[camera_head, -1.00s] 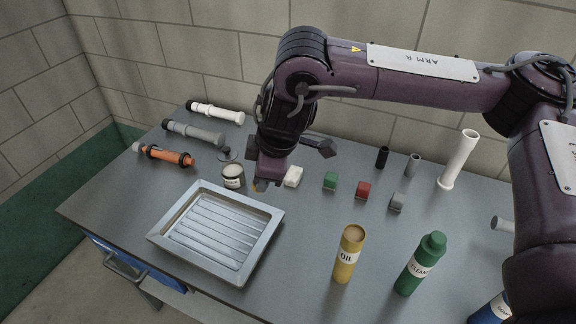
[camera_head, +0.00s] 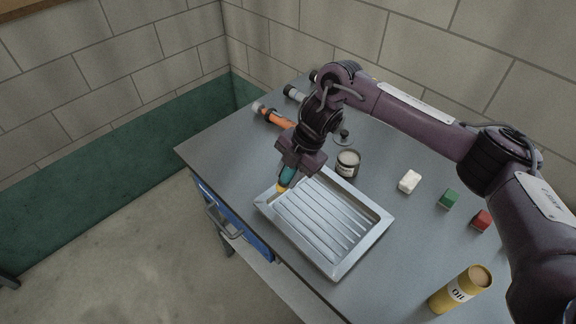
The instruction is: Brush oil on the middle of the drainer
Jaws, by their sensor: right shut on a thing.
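The drainer (camera_head: 372,250) is a pale metal tray with a raised rim and parallel ribs, lying flat on the bench. My right gripper (camera_head: 290,168) is shut on a brush (camera_head: 287,178) with a teal handle and a yellow tip. The brush points down over the drainer's back left corner; I cannot tell whether its tip touches the metal. My left gripper is not in view.
A small labelled jar (camera_head: 348,163) stands just behind the drainer. White (camera_head: 410,181), green (camera_head: 449,198) and red (camera_head: 481,220) blocks lie to the right. An orange tube (camera_head: 279,118) lies at the back left. The bench left of the drainer is bare.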

